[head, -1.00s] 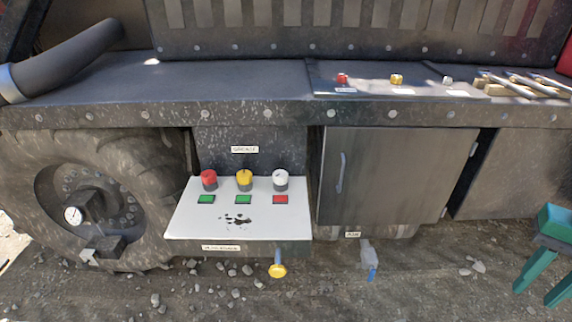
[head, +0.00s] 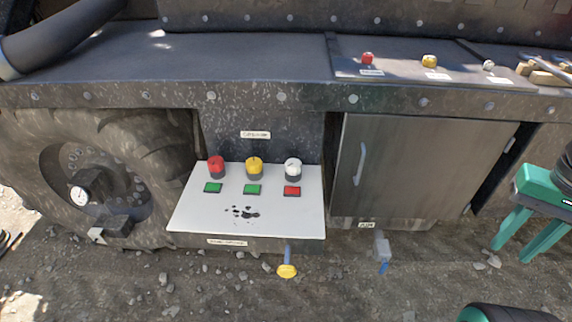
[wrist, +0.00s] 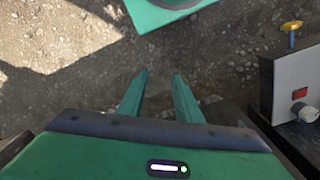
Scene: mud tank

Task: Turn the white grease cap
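The white grease cap (head: 292,167) stands upright on a dark base at the right end of a row on the white panel (head: 190,215). A red square (head: 292,191) lies in front of it. A red cap (head: 216,165) and a yellow cap (head: 254,166) stand to its left, each behind a green square. In the wrist view the white cap (wrist: 304,111) shows at the right edge. My gripper (wrist: 158,80) is open and empty, its two green fingers apart over the gravel. In the head view the gripper (head: 510,240) is at the right, well away from the caps.
A yellow-knobbed handle (head: 287,270) sticks out below the panel's front edge. A closed metal cabinet door (head: 420,170) is right of the panel, with a clear-and-blue fitting (head: 382,250) beneath. A large tyre (head: 150,160) stands left. Small red, yellow and white knobs sit on the ledge above.

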